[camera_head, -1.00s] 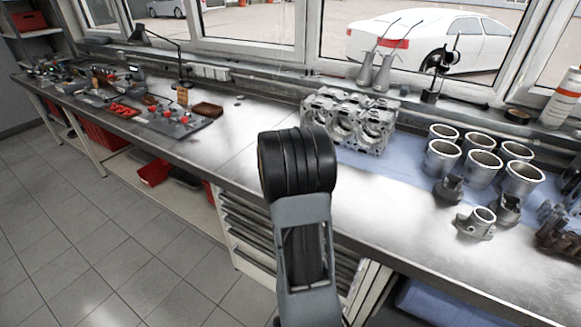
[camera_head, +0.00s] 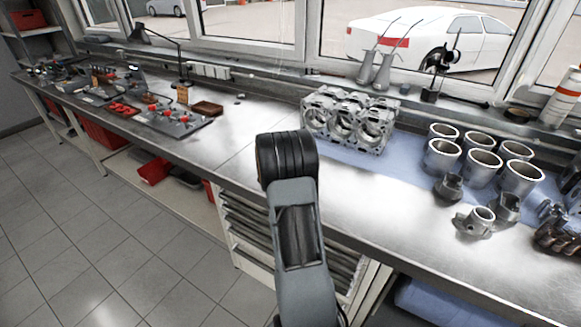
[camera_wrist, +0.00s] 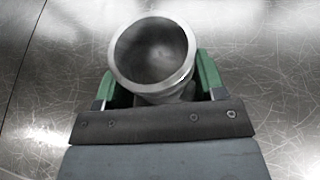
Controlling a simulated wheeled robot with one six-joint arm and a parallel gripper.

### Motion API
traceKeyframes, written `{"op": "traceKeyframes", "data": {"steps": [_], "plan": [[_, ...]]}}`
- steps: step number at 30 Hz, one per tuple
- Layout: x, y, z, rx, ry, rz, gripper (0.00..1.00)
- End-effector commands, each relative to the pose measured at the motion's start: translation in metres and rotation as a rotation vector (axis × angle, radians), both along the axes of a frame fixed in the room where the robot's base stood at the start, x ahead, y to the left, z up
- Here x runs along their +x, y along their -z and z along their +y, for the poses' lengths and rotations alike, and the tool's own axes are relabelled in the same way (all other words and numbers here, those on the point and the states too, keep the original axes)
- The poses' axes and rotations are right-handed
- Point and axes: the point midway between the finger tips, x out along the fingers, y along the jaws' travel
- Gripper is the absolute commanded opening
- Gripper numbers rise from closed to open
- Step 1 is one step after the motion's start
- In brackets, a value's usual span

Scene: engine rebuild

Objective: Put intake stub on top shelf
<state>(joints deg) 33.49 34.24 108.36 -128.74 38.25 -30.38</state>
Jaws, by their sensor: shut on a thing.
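In the wrist view my gripper (camera_wrist: 157,74) has its green fingers on both sides of a grey metal tubular part, the intake stub (camera_wrist: 158,88). The gripper is shut on it, with the round open mouth facing the camera. Scratched bare metal shows behind the stub; its height above that surface is unclear. In the head view my arm hides the gripper and the held stub. A shelf rack (camera_head: 38,50) stands at the far left edge, only partly in view; I cannot tell whether it holds the top shelf.
The long metal workbench (camera_head: 245,150) has bare room in its middle. An engine block (camera_head: 348,120), several cylinder liners (camera_head: 483,166) and similar grey stubs (camera_head: 474,222) sit on its right part. A board with red-topped parts (camera_head: 170,118) lies to the left. Drawers (camera_head: 245,225) are below.

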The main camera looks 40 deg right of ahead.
Motion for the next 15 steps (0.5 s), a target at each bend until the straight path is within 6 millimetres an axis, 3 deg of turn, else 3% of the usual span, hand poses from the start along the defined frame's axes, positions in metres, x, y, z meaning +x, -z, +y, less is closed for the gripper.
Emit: {"op": "traceKeyframes", "data": {"steps": [7, 8, 15], "plan": [[0.0001, 0.0037, -0.0002, -0.002, 0.0, -0.001, 0.3], [-0.0001, 0.0029, 0.0, 0.0, 0.0, 0.0, 0.67], [-0.0002, 0.0027, 0.0, 0.001, 0.0, 0.001, 0.89]]}}
